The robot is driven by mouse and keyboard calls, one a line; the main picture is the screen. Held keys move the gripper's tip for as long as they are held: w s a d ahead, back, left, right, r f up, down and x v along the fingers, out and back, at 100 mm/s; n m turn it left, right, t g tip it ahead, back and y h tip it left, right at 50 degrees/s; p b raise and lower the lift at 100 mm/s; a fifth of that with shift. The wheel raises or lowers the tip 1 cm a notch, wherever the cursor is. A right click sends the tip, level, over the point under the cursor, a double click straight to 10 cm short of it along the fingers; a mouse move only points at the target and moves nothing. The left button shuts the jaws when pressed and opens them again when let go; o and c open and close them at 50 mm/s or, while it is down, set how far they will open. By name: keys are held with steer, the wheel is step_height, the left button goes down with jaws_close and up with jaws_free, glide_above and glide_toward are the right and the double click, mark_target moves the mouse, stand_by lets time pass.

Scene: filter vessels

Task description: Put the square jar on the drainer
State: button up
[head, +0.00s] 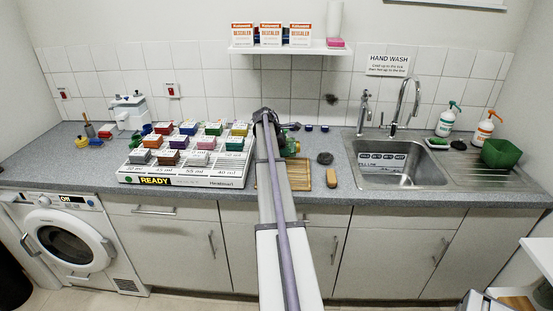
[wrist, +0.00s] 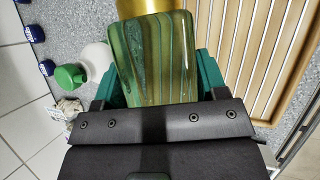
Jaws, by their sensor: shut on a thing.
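The square jar (wrist: 158,58) has green and gold striped sides and a gold end (wrist: 143,7), which points to the top of the wrist view. My gripper (wrist: 153,82) is shut on it, with a teal finger on each side. A slatted wooden drainer (wrist: 250,55) lies beside and beyond the jar in the wrist view. In the head view the wooden drainer (head: 299,175) sits on the counter, right of my arm, which hides part of it. The jar appears above its back edge; I cannot tell whether they touch.
A tiered rack of small coloured boxes (head: 184,180) stands left of my arm. A dark round object (head: 325,158) and a brush (head: 331,178) lie right of the drainer. The sink (head: 390,175) is further right, with a green tub (head: 501,153) on its ribbed side.

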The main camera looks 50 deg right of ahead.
steer(key=shift+f+b, duration=2.4)
steer(key=shift+f, duration=0.2)
steer(key=o, duration=1)
steer(key=shift+r, duration=0.1)
steer(key=shift+o, duration=0.2)
